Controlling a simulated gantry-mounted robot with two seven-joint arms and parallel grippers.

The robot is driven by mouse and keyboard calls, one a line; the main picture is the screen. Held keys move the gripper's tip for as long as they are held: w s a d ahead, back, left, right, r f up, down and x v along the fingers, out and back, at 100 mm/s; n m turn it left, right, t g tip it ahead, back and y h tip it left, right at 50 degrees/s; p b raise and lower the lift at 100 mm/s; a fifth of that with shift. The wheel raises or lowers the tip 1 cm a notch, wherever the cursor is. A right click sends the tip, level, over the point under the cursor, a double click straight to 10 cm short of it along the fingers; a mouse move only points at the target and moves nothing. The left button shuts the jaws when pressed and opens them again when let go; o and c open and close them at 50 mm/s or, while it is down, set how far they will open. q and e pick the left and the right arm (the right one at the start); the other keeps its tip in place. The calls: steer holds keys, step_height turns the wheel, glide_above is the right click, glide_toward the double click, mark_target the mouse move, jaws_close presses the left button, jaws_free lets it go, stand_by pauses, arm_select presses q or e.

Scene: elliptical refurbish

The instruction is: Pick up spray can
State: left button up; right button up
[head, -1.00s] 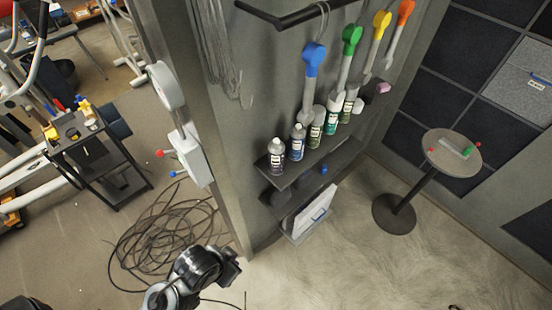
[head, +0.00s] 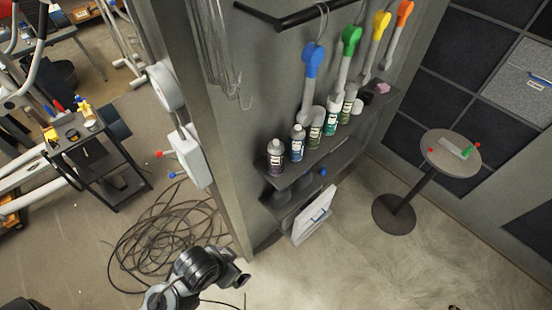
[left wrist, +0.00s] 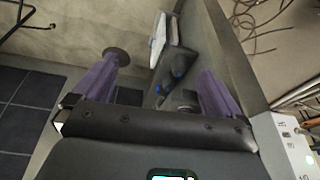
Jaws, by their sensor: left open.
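Several spray cans and bottles stand upright in a row on the upper wall shelf (head: 330,148) in the head view. The nearest is a silver-grey can with a dark label (head: 276,158); beside it stands a blue-labelled can (head: 298,143), then green-labelled ones (head: 316,128). Which one the task means I cannot tell. My left arm enters at the bottom, and its gripper end (head: 240,277) is below and left of the shelf, apart from the cans. In the left wrist view my left gripper (left wrist: 160,68) has its purple fingers spread with nothing between them. My right gripper is not in view.
A lower shelf (head: 305,195) and a white panel (head: 312,215) sit under the cans. Coloured-head tools (head: 312,62) hang above. A coiled cable (head: 165,240) lies on the floor at left; a round table (head: 453,165) stands at right, with open floor between.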

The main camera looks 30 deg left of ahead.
arm_select(q)
steer(key=n+t+b, duration=0.2)
steer(key=t+b, duration=1.1)
steer(key=b, duration=0.4)
glide_toward(272, 167)
step_height(272, 167, down, 4)
steer(key=w, duration=0.1)
steer(key=w+r+t+b, duration=0.1)
steer(key=w+r+b, duration=0.1)
steer(key=w, duration=0.1)
steer(key=shift+a+r, duration=0.1)
steer(key=shift+r, duration=0.15)
steer(key=w, duration=0.5)
steer(key=shift+w+r, duration=0.1)
steer(key=shift+r, duration=0.2)
steer(key=shift+w+f, duration=0.15)
steer(key=shift+w, duration=1.3)
steer(key=shift+w+f, duration=0.1)
steer(key=shift+w, duration=1.3)
steer(key=shift+c, duration=0.3)
